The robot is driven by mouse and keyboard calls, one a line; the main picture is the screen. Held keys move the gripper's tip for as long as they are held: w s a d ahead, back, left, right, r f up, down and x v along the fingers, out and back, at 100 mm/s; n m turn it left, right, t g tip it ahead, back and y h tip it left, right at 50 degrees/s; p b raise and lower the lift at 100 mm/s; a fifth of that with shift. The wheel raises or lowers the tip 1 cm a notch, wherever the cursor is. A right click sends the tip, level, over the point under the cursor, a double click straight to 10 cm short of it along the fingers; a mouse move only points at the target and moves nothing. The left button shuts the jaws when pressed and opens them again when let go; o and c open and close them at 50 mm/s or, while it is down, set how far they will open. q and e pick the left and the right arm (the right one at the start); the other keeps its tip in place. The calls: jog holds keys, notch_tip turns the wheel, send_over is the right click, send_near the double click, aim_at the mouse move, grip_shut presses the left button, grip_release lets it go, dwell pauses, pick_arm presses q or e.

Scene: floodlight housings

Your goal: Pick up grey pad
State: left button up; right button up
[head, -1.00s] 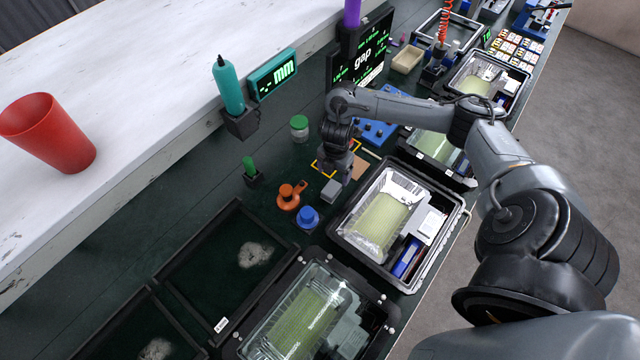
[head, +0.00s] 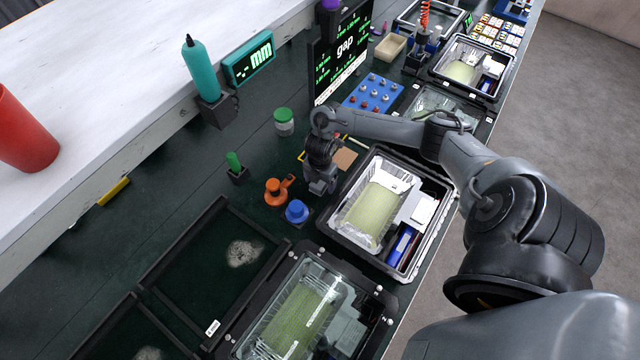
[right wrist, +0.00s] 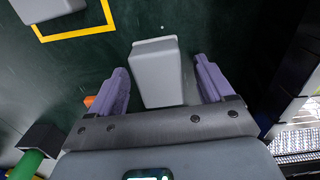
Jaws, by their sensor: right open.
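The grey pad (right wrist: 158,75) is a block with a paler far edge, lying on the dark green bench top in the right wrist view. My right gripper (right wrist: 165,85) is open, with one purple finger on each side of the pad and visible gaps to it. I cannot tell how high the fingertips are above the bench. In the head view my right gripper (head: 320,186) points down beside the blue knob and hides the pad. My left gripper is not in view.
An orange part (head: 276,191) and a blue knob (head: 297,211) stand close to the gripper. An open black housing case (head: 337,238) is just right. A second grey piece (right wrist: 45,8) lies by a yellow outline (right wrist: 75,33). A green-capped jar (head: 284,121) stands behind.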

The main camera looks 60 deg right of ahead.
jog(key=shift+f, duration=0.1)
jog(key=c, duration=1.1)
jog(key=shift+o, duration=0.2)
notch_tip(320, 180, up, 9)
jog(key=p, duration=0.3)
jog(key=shift+r, duration=0.55)
